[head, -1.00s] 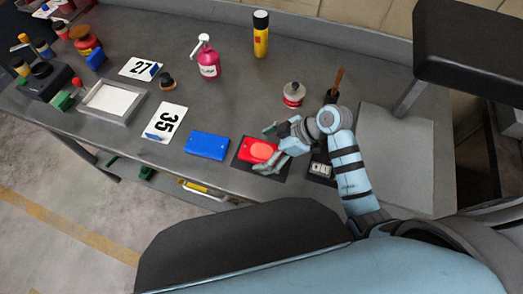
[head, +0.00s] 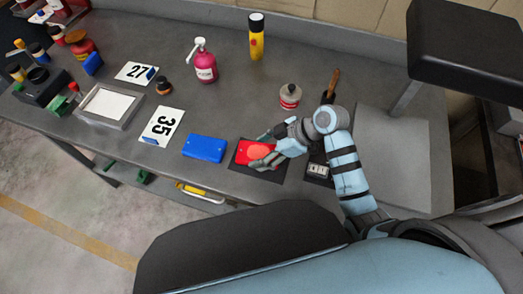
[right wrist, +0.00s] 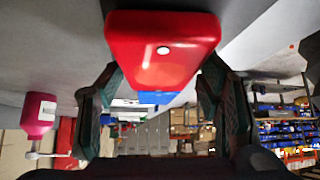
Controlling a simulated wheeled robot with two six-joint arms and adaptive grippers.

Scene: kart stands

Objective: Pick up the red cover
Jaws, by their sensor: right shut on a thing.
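The red cover (head: 253,152) lies over a dark square mat (head: 277,171) near the bench's front edge in the head view. My right gripper (head: 264,150) is shut on it, with one finger at its far side and one at its near side. In the right wrist view the red cover (right wrist: 162,50) fills the top middle between the two fingers (right wrist: 155,95). I cannot tell whether it touches the mat. My left gripper is not in view.
A blue cover (head: 204,148) lies just left of the mat. A white-and-red tin (head: 290,96), a pink pump bottle (head: 203,62) and a yellow flashlight (head: 257,38) stand farther back.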

